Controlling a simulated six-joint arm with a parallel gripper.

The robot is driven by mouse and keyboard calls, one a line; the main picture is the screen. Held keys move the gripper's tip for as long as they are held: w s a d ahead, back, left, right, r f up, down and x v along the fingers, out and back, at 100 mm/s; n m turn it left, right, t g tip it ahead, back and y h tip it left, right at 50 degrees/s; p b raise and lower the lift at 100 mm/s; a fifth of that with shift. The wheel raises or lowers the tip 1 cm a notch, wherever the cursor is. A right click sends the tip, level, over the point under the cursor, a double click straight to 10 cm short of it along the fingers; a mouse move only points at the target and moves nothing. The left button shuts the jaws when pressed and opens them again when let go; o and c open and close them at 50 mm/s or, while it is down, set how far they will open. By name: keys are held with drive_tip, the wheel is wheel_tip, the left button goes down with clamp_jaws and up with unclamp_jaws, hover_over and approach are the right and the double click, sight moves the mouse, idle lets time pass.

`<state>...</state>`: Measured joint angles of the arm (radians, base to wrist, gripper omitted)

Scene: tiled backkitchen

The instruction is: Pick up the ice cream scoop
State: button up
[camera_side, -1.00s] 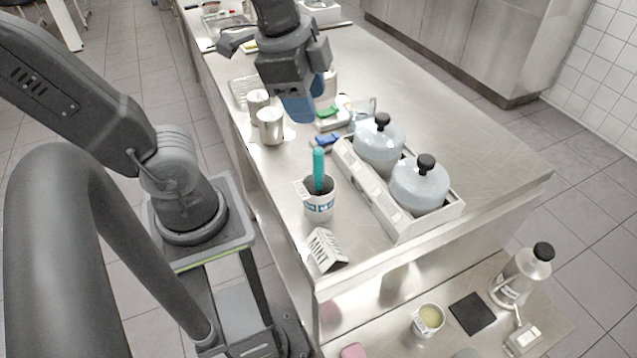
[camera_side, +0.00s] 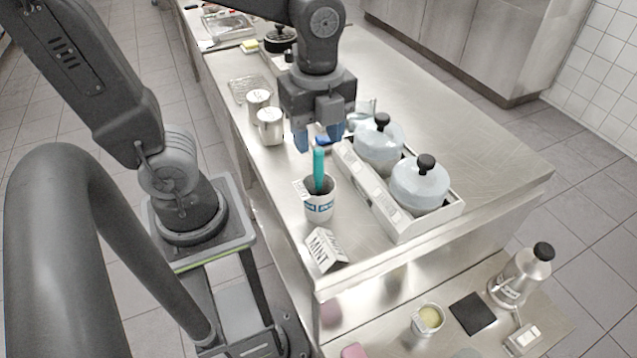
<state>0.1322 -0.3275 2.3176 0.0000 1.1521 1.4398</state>
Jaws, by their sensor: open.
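The ice cream scoop shows as a teal handle (camera_side: 319,169) standing upright out of a white cup (camera_side: 319,206) with blue print. The scoop's lower end is hidden inside the cup. My gripper (camera_side: 319,143) is open, with blue fingertips pointing down. In the picture its fingertips lie just above and to either side of the top of the handle. I cannot tell how far they are from it in depth. Nothing is between the fingers except perhaps the handle's top.
A white rack (camera_side: 376,196) holding two lidded jars (camera_side: 420,184) stands right of the cup. A small "MINT" sign (camera_side: 326,250) stands in front. Two metal canisters (camera_side: 270,126) stand behind left. The steel counter (camera_side: 480,165) is clear at right.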

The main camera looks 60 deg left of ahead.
sight(319, 150)
drive_tip(key=shift+d+f, duration=0.1)
drive_tip(key=shift+f, duration=2.9)
drive_tip(key=shift+c, duration=0.4)
clamp_jaws()
